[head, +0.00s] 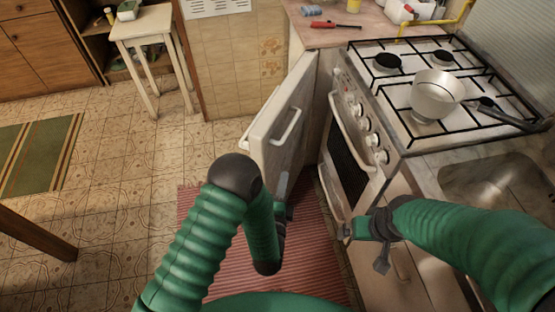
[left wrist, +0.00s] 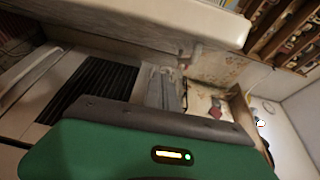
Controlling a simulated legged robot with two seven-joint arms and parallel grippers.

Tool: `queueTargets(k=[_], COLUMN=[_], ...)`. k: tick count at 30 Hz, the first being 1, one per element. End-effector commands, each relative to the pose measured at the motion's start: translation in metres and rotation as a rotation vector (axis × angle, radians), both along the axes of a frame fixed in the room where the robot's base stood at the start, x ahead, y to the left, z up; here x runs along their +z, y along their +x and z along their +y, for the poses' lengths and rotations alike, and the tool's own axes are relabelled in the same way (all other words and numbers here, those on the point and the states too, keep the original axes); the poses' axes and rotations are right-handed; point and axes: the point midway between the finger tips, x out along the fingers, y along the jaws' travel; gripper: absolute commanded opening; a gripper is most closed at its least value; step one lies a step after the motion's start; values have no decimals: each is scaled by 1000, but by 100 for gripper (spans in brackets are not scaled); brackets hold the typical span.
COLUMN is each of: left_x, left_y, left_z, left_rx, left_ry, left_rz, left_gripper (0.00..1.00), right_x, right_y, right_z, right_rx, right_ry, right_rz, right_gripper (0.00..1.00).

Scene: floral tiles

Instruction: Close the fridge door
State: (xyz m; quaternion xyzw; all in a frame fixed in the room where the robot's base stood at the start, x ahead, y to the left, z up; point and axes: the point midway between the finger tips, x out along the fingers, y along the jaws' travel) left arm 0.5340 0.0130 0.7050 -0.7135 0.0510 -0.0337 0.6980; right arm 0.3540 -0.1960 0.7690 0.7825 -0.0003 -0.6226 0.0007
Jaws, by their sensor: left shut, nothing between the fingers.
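The white fridge door (head: 272,137) stands open beside the stove in the head view, its long handle on the face turned towards me. In the left wrist view, a white panel that looks like the door (left wrist: 150,20) crosses the top. My left gripper (head: 283,186) is shut and empty, low beside the door; its fingers also show in the left wrist view (left wrist: 166,88). Whether it touches the door I cannot tell. My right gripper (head: 346,232) is in front of the oven's lower part, and its finger opening is unclear.
A sink (head: 495,185) is at the right. A red striped rug (head: 215,230) lies below. The tiled floor at the left is mostly clear, beside a small stool (head: 142,24).

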Motion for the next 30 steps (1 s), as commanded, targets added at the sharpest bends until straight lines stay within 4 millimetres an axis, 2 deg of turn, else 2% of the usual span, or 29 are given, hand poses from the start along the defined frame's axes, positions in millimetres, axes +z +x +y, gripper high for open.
queueTargets(k=[2, 5, 18, 21, 24, 30], left_x=[0, 2, 0, 0, 1, 1], left_y=[0, 9, 101, 106, 110, 112], left_z=[0, -1, -10, 10, 20, 27], left_rx=[5, 6, 7, 9, 7, 4], left_ry=[19, 20, 18, 21, 20, 20], left_rz=[-23, -27, -26, -22, -23, -22], left_gripper=[0, 0, 0, 0, 0, 0], right_x=[-2, -2, -19, -20, -21, -21], right_y=[0, 0, 0, 0, 0, 0], right_z=[0, 0, 0, 0, 0, 0], right_rx=[-1, -1, 0, 0, 0, 0], right_ry=[0, 0, 0, 0, 0, 0], right_rz=[-1, -1, -1, 0, -1, -1], right_gripper=[98, 98, 98, 98, 98, 98])
